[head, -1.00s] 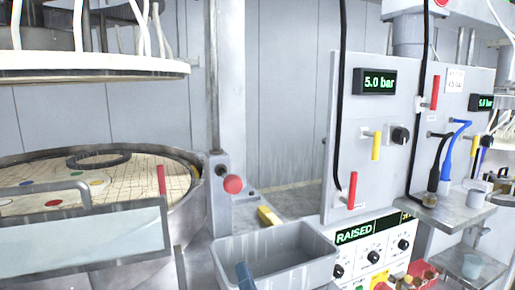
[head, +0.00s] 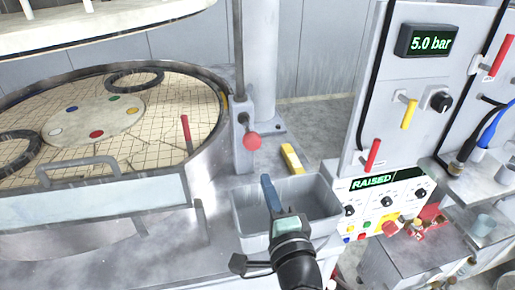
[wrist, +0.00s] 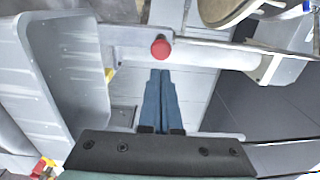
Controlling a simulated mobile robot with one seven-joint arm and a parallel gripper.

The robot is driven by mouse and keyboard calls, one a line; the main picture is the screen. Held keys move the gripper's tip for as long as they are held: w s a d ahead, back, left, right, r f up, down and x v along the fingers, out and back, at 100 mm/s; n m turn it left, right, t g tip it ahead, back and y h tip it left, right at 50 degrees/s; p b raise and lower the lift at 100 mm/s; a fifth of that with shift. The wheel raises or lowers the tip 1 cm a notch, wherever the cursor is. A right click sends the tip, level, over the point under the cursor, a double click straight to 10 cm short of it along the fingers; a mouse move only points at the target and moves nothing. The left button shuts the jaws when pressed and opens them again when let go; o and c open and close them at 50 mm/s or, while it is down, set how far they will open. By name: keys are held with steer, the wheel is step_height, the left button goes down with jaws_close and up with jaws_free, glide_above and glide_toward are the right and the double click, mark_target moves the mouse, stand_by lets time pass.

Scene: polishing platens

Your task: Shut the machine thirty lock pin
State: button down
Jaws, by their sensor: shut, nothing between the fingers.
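A round red knob (head: 252,140) sits on a grey bracket at the foot of a vertical post, beside the round platen. I take it for the lock pin; no machine number is legible. My gripper (head: 266,178) is over the grey bin, with its blue fingers pointing toward the knob. In the wrist view the red knob (wrist: 160,47) lies just beyond the tips of my gripper (wrist: 161,72). The fingers are shut together and empty. A gap shows between them and the knob in the head view. Whether the pin is in or out cannot be told.
The grey bin (head: 320,197) stands below my gripper, with a yellow block (head: 291,158) behind it. A control panel reading RAISED (head: 372,182) is at right. The platen (head: 150,128) and its guard (head: 100,200) with a red-handled lever (head: 186,130) are at left.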

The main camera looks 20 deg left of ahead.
mark_target(253, 145)
steer(key=p+x, duration=0.1)
steer(key=x, duration=0.9)
steer(key=shift+p, duration=0.35)
steer(key=shift+w+a, duration=0.1)
steer(key=b+x, duration=0.2)
steer(key=x, duration=0.3)
steer(key=shift+w+a+r, duration=0.1)
steer(key=shift+a+r, duration=0.05)
steer(key=shift+r, duration=0.2)
